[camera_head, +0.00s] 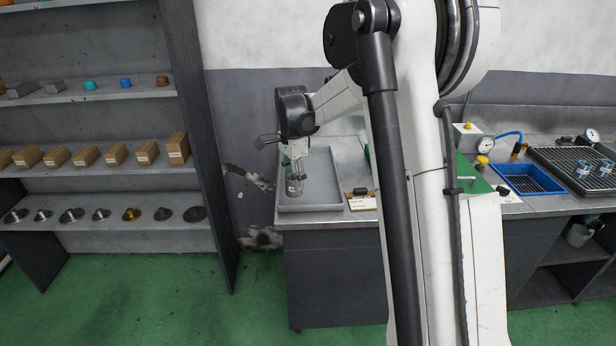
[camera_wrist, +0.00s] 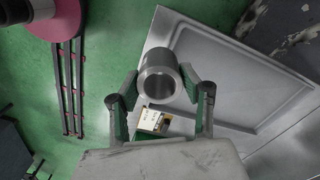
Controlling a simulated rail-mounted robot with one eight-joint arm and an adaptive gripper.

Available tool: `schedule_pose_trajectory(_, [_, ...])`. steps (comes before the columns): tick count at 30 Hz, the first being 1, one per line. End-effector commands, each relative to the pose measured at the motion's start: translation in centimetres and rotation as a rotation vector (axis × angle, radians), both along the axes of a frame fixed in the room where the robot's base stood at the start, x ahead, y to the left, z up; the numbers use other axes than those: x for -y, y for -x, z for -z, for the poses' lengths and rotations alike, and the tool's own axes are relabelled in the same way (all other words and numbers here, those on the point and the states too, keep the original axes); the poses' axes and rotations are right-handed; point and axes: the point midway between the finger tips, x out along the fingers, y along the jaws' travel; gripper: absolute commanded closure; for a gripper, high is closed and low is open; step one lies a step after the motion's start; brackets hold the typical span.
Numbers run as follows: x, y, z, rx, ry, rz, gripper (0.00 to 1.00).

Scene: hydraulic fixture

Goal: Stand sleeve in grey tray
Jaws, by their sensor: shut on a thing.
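The sleeve (camera_wrist: 158,62) is a short hollow grey metal cylinder, held between the two fingers of my gripper (camera_wrist: 160,84), with its open bore facing the wrist camera. In the head view my gripper (camera_head: 296,164) points down, and the sleeve (camera_head: 295,187) hangs below it, roughly upright. The grey tray (camera_head: 325,182) is a shallow rectangular tray on the left end of the metal bench. The sleeve appears over the tray's left part. In the wrist view the tray (camera_wrist: 235,75) lies behind and right of the sleeve. Whether the sleeve touches the tray floor cannot be told.
A small labelled block (camera_head: 361,200) sits just right of the tray. My arm hides the bench middle. A blue tray (camera_head: 528,180), gauges and a dark grid with teal cylinders (camera_head: 584,169) stand at right. A shelf rack (camera_head: 100,180) with boxes and discs stands left.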

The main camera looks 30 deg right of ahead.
Motion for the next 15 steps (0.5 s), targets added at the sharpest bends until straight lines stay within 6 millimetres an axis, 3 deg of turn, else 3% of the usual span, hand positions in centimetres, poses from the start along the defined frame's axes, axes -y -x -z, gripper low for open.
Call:
schedule_pose_trajectory(3, [1.7, -0.9, -1.2, 0.0, 0.0, 0.166, 1.0])
schedule_pose_trajectory(8, [3.0, -1.5, -2.0, 0.0, 0.0, 0.297, 1.0])
schedule_pose_trajectory(15, [4.6, -3.3, -0.9, 0.0, 0.0, 0.333, 1.0])
